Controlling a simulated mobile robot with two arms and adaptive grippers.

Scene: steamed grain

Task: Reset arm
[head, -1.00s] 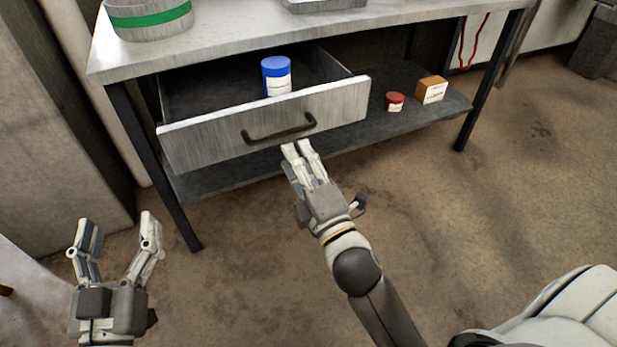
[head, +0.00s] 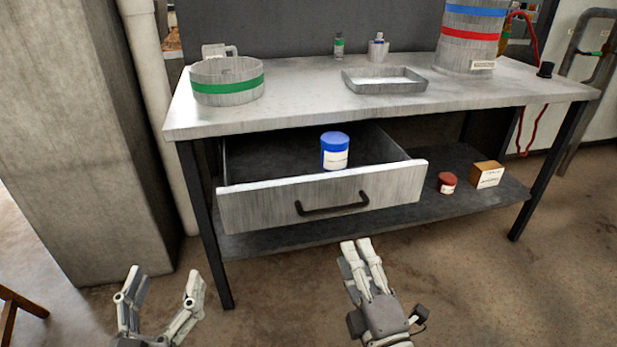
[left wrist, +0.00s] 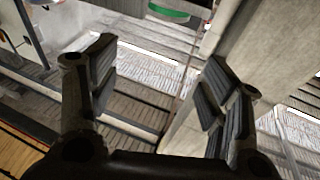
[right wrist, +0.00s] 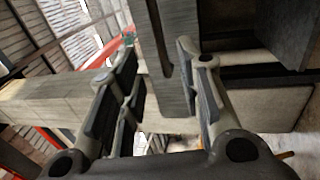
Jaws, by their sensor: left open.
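My left gripper (head: 165,274) is open and empty in the head view, low at the left, in front of the table's left leg. The left wrist view also shows its two fingers (left wrist: 158,85) wide apart. My right gripper (head: 356,244) is below and apart from the open drawer's dark handle. Its fingers look close together in the head view. The right wrist view shows a gap between them (right wrist: 160,60), with nothing clearly held.
The drawer (head: 250,210) stands pulled out, with a blue-lidded jar (head: 335,152) inside. The table (head: 300,95) carries a green-banded pot (head: 228,83), a shallow tray (head: 384,86) and a tall banded container (head: 470,50). A red jar (head: 447,182) and a small box (head: 487,174) sit on the lower shelf.

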